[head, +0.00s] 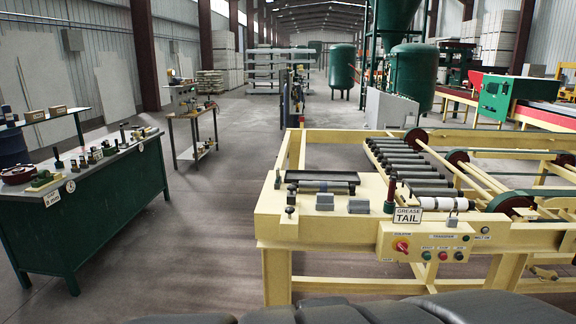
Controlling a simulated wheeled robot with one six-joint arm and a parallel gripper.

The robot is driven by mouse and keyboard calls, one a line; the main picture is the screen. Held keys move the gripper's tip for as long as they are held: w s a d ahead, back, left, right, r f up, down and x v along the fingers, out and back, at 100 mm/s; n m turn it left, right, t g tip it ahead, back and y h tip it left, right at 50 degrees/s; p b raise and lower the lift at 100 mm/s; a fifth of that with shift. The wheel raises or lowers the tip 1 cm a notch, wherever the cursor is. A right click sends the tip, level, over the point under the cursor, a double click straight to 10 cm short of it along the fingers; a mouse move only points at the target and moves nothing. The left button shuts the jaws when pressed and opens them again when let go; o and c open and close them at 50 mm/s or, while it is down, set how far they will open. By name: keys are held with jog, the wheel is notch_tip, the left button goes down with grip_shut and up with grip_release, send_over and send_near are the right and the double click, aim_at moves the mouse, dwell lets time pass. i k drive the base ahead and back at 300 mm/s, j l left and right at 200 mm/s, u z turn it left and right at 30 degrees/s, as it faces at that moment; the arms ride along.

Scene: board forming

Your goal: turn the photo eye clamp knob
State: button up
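A yellow machine frame (270,226) stands at the centre right with a flat deck. Two small dark posts with rounded tops stand near the deck's left edge, a front post (291,198) and a back post (278,178). They look like knobs, but I cannot tell which, if either, belongs to the photo eye clamp. Two small grey blocks, a left block (325,202) and a right block (359,206), sit on the deck in front of a dark tray (322,177). My gripper is not in view; only dark rounded parts, probably mine, show along the bottom edge.
A control panel (426,243) with a red rotary switch (402,246) and several buttons faces front. A "GREASE TAIL" sign (407,215) stands above it. Rollers (405,160) lie behind. A green workbench (100,207) with tools stands left; open floor (190,235) lies between.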

aim_at(289, 210)
jog(key=i, duration=0.45)
jog(key=k, duration=0.4)
jog(key=i+j, duration=0.15)
jog(key=i, duration=0.15)
jog(key=i+j, duration=0.1)
jog(key=i, duration=0.2)
jog(key=i+l, duration=0.2)
jog(key=k+l, duration=0.1)
jog(key=k+j+u, duration=0.15)
jog(key=k+j, duration=0.05)
jog(key=j, duration=0.1)
